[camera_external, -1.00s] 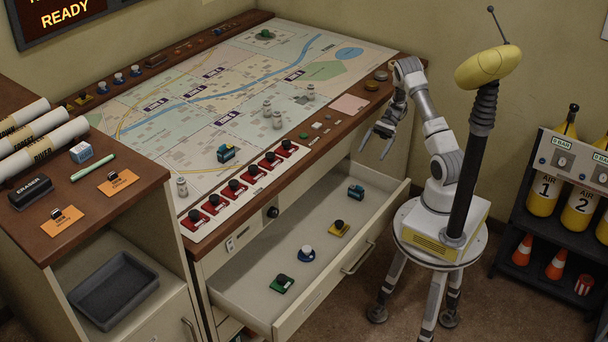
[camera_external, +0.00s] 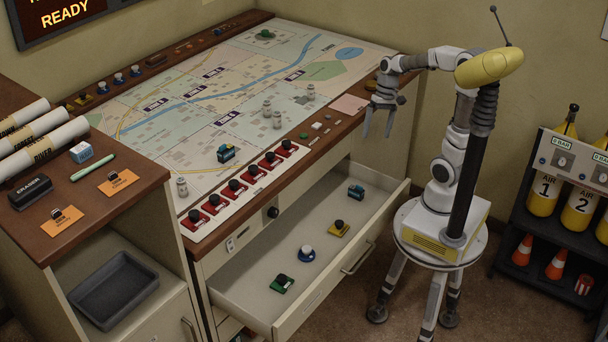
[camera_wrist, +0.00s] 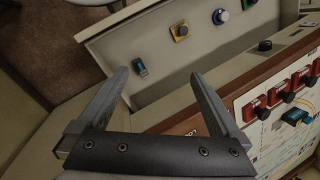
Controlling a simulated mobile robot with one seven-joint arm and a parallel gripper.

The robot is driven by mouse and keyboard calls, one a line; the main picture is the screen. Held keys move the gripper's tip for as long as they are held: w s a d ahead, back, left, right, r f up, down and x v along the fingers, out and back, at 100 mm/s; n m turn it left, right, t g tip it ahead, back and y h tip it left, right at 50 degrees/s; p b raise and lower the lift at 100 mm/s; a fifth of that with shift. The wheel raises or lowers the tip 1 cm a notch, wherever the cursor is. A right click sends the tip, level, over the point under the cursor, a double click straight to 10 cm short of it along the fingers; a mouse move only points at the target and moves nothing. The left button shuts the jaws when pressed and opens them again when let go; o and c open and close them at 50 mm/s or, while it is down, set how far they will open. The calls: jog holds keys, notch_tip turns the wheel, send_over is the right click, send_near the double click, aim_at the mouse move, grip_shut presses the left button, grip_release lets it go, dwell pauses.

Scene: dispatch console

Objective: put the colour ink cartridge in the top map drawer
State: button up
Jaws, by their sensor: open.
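A small dark cartridge-like block with a teal-blue top (camera_external: 226,153) lies on the map, and it shows at the right of the wrist view (camera_wrist: 295,116). A similar dark teal block (camera_external: 356,192) lies in the open drawer's far right corner, also in the wrist view (camera_wrist: 140,68). I cannot tell from markings which is the colour ink cartridge. The top map drawer (camera_external: 300,312) is pulled out below the console. My gripper (camera_external: 377,132) is open and empty, pointing down above the drawer's far right end; its fingers (camera_wrist: 160,78) show in the wrist view.
The drawer also holds a green stamp (camera_external: 282,284), a blue stamp (camera_external: 306,253) and a yellow stamp (camera_external: 339,229). Red switches (camera_external: 251,172) line the console's front edge. White figures (camera_external: 277,120) stand on the map. The drawer's middle has bare floor.

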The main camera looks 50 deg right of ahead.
jog(key=s+a+r+n+t+h, duration=0.3)
jog(key=s+r+n+t, duration=0.2)
jog(key=shift+s+n+t, duration=0.3)
jog(key=shift+s+n, duration=0.1)
